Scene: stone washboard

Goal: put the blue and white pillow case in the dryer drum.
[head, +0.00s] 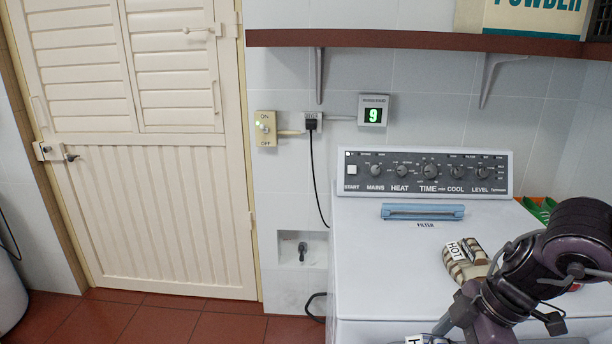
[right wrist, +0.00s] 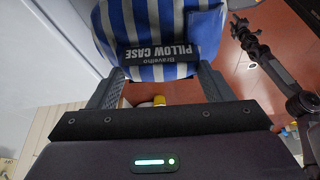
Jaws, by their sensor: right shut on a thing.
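The blue and white striped pillow case (right wrist: 165,30) shows in the right wrist view, with a dark label reading "PILLOW CASE". My right gripper (right wrist: 158,88) is shut on it, with one finger on each side of the cloth. In the head view my right arm reaches in at the lower right, and its gripper and the pillow case are out of frame. The white dryer (head: 390,260) stands at the right of the head view. Its drum opening is not visible. My left gripper is not in the head view.
A striped cloth item marked "HOT" (head: 463,262) lies on the dryer top beside my right arm. A blue filter handle (head: 422,212) sits behind it. A brown shelf (head: 400,40) runs above. The red tiled floor (head: 200,318) left of the dryer is clear.

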